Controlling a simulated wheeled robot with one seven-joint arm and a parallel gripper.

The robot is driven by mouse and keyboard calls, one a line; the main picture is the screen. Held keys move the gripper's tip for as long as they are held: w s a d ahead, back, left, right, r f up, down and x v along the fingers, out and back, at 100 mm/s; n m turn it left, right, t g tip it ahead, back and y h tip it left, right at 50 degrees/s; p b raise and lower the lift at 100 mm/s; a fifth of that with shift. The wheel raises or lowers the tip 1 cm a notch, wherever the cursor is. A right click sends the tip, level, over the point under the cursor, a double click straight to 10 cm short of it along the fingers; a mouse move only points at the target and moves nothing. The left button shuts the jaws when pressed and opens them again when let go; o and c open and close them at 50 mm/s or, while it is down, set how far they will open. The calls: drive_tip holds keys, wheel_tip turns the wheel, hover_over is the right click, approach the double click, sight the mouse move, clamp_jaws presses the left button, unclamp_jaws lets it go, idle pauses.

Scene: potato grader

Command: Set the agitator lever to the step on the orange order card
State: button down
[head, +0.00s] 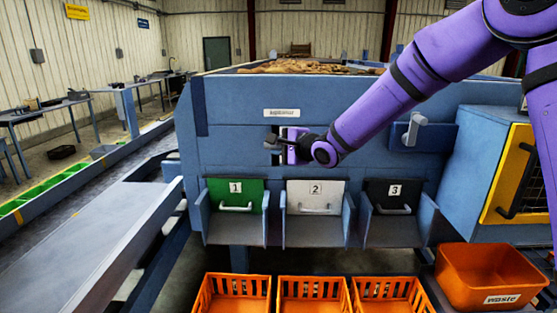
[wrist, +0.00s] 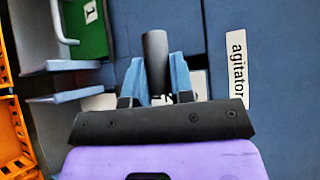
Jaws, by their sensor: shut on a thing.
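The agitator lever is a dark cylindrical handle (wrist: 155,62) between my fingers in the wrist view. My gripper (head: 274,142) is shut on it, in front of the blue machine's front panel; the blue fingertips of my gripper (wrist: 157,75) sit on both sides of the handle. A white plate (wrist: 198,85) behind the lever is mostly hidden by my gripper, so I cannot read any step marks. The agitator label (wrist: 237,70) is beside the lever in the wrist view and above it in the head view (head: 282,113). I cannot make out an orange order card.
Below are chutes with a green flap 1 (head: 236,190), white flap 2 (head: 315,193) and dark flap 3 (head: 390,193). Orange crates (head: 313,293) and a waste bin (head: 488,275) stand lower. A grey handle (head: 413,128) is to the right. A yellow-framed guard (head: 510,180) stands far right.

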drive_tip(key=shift+w+r, duration=0.3)
drive_tip(key=shift+r, duration=0.6)
drive_tip(key=shift+w+r, duration=0.25)
drive_tip(key=shift+r, duration=0.75)
drive_tip(key=c, duration=1)
unclamp_jaws()
drive_tip(key=v, duration=1)
drive_tip(key=shift+s+d, duration=0.25)
drive_tip(key=shift+d, duration=0.05)
